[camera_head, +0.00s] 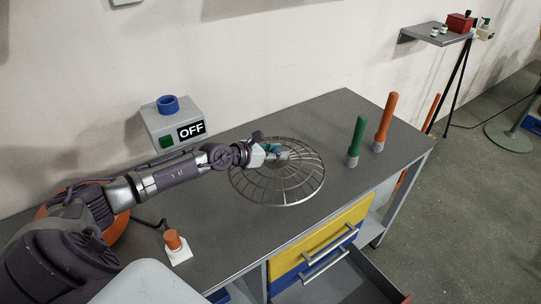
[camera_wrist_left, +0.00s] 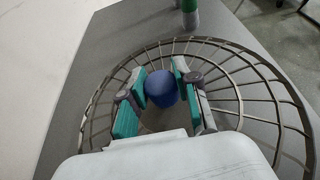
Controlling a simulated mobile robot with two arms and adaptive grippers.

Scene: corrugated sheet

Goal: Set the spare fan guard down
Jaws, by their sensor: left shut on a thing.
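The fan guard is a round wire grille (camera_head: 300,183) with rings, spokes and a blue hub knob. It lies about level at the middle of the grey bench top; I cannot tell whether it touches the bench or hangs just above it. My left gripper (camera_head: 281,154) reaches in from the left over the guard's centre. In the left wrist view its teal-padded fingers (camera_wrist_left: 162,92) are shut around the blue knob (camera_wrist_left: 161,88), with the guard's wires (camera_wrist_left: 235,62) spreading around them. My right gripper is not in view.
The bench top (camera_head: 215,225) is clear in front. A green-handled tool (camera_head: 357,136) and an orange-handled one (camera_head: 386,118) stand right of the guard. An OFF box (camera_head: 160,126) is behind, and an orange-topped white block (camera_head: 176,247) sits front left. A lower drawer (camera_head: 345,280) is open.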

